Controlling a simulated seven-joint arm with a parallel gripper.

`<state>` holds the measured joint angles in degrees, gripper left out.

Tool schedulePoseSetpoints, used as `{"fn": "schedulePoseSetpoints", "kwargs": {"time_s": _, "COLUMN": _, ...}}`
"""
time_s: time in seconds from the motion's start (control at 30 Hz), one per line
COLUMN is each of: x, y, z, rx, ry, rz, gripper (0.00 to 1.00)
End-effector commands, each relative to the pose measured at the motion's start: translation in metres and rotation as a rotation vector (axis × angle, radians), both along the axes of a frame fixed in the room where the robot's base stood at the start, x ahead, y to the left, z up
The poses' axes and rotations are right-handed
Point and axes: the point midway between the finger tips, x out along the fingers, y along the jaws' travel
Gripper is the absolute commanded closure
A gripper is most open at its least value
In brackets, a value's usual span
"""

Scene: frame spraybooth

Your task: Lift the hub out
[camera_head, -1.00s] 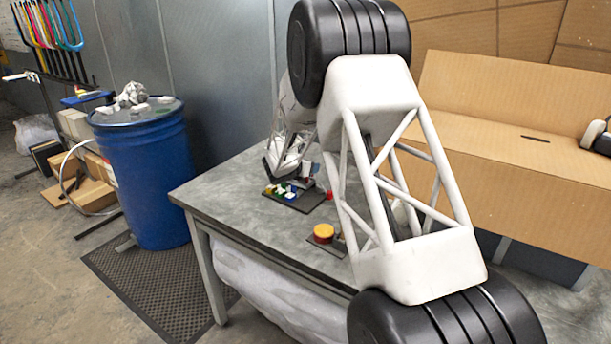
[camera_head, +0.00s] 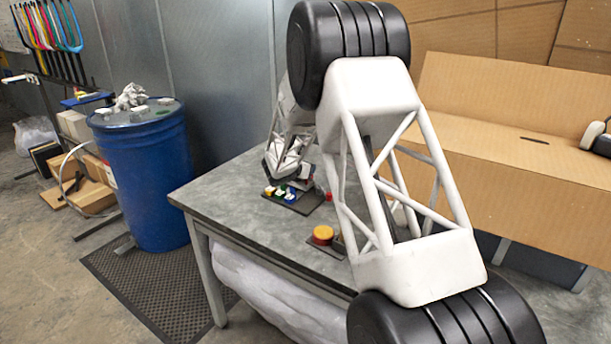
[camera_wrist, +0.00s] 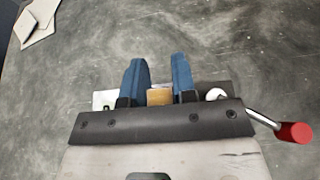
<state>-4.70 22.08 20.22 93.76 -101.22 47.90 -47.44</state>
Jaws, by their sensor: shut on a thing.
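My gripper (camera_wrist: 158,68) shows in the wrist view with two blue fingers. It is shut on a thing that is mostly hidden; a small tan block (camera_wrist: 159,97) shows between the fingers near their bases. I cannot tell whether this is the hub. In the head view a dark plate (camera_head: 305,207) on the grey table carries small yellow, blue, green and white pieces. My far arm link hangs just behind them, and the fingertips cannot be made out there. A red knob (camera_wrist: 296,132) on a metal rod shows at the right of the wrist view.
An orange-yellow round button (camera_head: 323,234) sits on a dark base near the table's front. The grey table (camera_head: 225,190) is clear on its left. A blue drum (camera_head: 150,190) stands left of the table. Cardboard (camera_head: 500,160) stands at the right. Pale flat pieces (camera_wrist: 38,20) lie top left.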

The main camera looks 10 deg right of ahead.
Motion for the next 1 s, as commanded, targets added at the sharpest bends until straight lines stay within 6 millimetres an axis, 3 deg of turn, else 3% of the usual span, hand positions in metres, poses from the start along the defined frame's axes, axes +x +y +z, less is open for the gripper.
{"fn": "schedulePoseSetpoints", "kwargs": {"time_s": 0.37, "x": 0.0, "y": 0.0, "z": 0.011, "rx": 0.001, "ry": -0.002, "rz": -0.001, "gripper": 1.0}}
{"fn": "schedulePoseSetpoints", "kwargs": {"time_s": 0.6, "x": -0.001, "y": 0.0, "z": 0.039, "rx": 0.0, "ry": -0.001, "rz": 0.0, "gripper": 1.0}}
{"fn": "schedulePoseSetpoints", "kwargs": {"time_s": 1.0, "x": -0.058, "y": 0.003, "z": 0.042, "rx": 0.001, "ry": -0.001, "rz": 0.001, "gripper": 1.0}}
